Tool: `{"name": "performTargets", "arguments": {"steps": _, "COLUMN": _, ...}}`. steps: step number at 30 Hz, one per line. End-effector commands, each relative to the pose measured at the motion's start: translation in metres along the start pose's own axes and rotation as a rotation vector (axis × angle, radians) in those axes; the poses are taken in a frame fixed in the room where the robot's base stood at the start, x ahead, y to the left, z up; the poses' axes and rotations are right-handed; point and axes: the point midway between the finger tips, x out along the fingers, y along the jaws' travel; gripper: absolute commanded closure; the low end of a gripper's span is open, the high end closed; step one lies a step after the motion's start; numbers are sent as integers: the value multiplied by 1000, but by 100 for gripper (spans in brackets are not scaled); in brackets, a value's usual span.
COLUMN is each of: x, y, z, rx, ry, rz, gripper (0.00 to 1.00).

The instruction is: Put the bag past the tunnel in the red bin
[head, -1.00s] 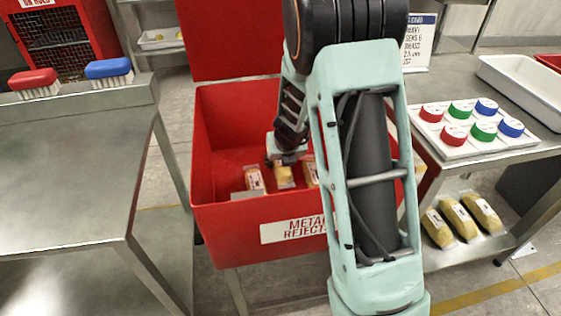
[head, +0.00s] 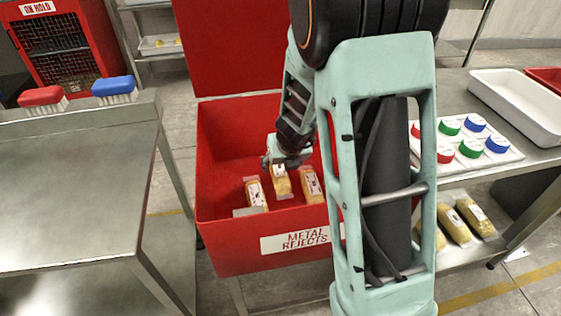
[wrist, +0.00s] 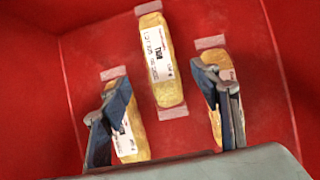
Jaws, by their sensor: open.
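The red bin (head: 222,232), labelled METAL REJECTS, stands open in the head view with its lid raised at the back. Several yellow bags with white labels are inside: a left bag (head: 256,193), a middle bag (head: 281,184) and a right bag (head: 312,186). My gripper (head: 284,160) is inside the bin above the middle bag. In the wrist view the fingers of my gripper (wrist: 165,105) are spread apart, with the middle bag (wrist: 160,62) lying between and beyond them, seemingly untouched. The fingers partly cover the left bag (wrist: 130,135) and the right bag (wrist: 215,65).
A steel table (head: 70,205) is at left, with a red brush (head: 43,98) and a blue brush (head: 114,88). At right a table holds coloured round pucks on a white board (head: 510,154) and a white tray (head: 520,105). More bags (head: 455,225) lie on its lower shelf.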

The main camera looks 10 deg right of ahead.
Motion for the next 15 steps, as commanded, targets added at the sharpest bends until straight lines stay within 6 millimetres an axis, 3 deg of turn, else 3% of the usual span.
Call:
{"name": "performTargets", "arguments": {"steps": 1, "x": -13, "y": 0, "z": 3, "rx": 0, "ry": -1, "rz": 0, "gripper": 43}}
{"name": "performTargets", "arguments": {"steps": 6, "x": -28, "y": 0, "z": 1, "rx": -1, "ry": 0, "rz": 0, "gripper": 43}}
{"name": "performTargets", "arguments": {"steps": 15, "x": -32, "y": 0, "z": -1, "rx": 0, "ry": 1, "rz": 0, "gripper": 43}}
